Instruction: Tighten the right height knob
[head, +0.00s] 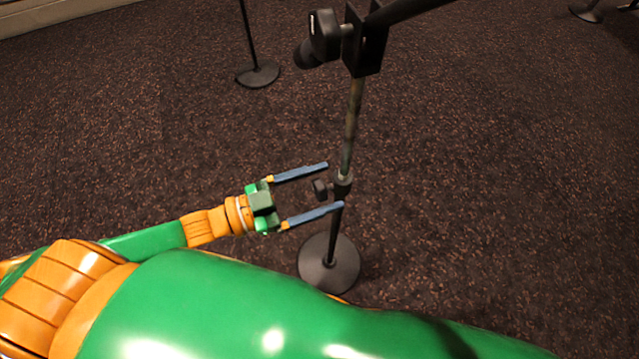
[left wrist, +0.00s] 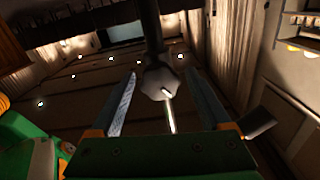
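A black microphone stand (head: 331,235) stands upright right of centre in the head view. Its small dark height knob (head: 320,188) sticks out to the left from the collar (head: 343,184) on the pole. My left gripper (head: 334,186) is open, its two blue fingers reaching in from the left, one above and one below the knob. No contact shows. In the left wrist view a dark faceted part (left wrist: 158,80), probably the knob, sits between the spread fingertips with a gap on each side. My right gripper is not in view.
Higher on the same stand is a clamp block (head: 368,45) with a larger black knob (head: 324,36) and a boom running up right. Another stand's round base (head: 258,74) is at the back left. The dark carpet (head: 500,180) is clear on the right.

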